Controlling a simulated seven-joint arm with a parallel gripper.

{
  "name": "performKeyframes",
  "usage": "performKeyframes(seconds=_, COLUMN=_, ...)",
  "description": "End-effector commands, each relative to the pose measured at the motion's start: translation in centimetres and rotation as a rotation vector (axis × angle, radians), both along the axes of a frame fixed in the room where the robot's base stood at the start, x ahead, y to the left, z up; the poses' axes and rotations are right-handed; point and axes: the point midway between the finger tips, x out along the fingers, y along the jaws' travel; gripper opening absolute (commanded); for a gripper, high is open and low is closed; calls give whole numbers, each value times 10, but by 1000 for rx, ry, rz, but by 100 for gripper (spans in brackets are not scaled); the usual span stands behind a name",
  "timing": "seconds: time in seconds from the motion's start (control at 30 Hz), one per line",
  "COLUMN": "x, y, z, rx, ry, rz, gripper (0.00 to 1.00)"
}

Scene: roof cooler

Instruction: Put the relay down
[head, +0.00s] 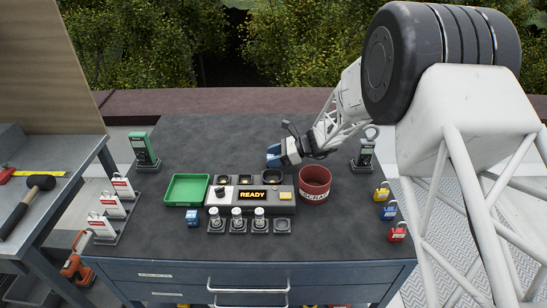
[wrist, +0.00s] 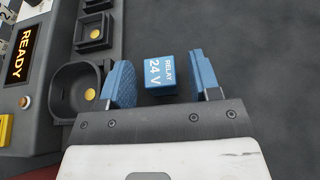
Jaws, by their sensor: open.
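In the wrist view a blue relay (wrist: 160,74) marked "RELAY 24 V" sits on the dark bench top. My gripper (wrist: 162,82) is open, with one blue finger on either side of the relay and a gap showing at both sides. In the head view my gripper (head: 273,155) is low over the bench, behind the grey test unit (head: 226,208); the relay there cannot be told from the blue fingers. Another small blue block (head: 192,217) stands at the unit's front left. The unit's display (head: 252,195) reads "READY".
A red scrap cup (head: 314,186) stands right of the unit, and a green tray (head: 186,190) left of it. Several small holders line the front. Padlocks (head: 389,212) lie at the right edge. Meters stand at the left (head: 143,150) and right (head: 365,155). The back bench is mostly clear.

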Motion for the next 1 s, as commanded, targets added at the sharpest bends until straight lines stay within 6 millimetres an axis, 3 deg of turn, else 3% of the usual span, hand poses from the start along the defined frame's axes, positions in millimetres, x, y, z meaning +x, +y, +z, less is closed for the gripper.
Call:
performKeyframes(seconds=0.6, x=1, y=-47, z=21, rx=0, ry=-1, rz=-2, gripper=57)
performKeyframes(seconds=1.0, x=0, y=-51, z=23, rx=0, ry=0, rz=0, gripper=57)
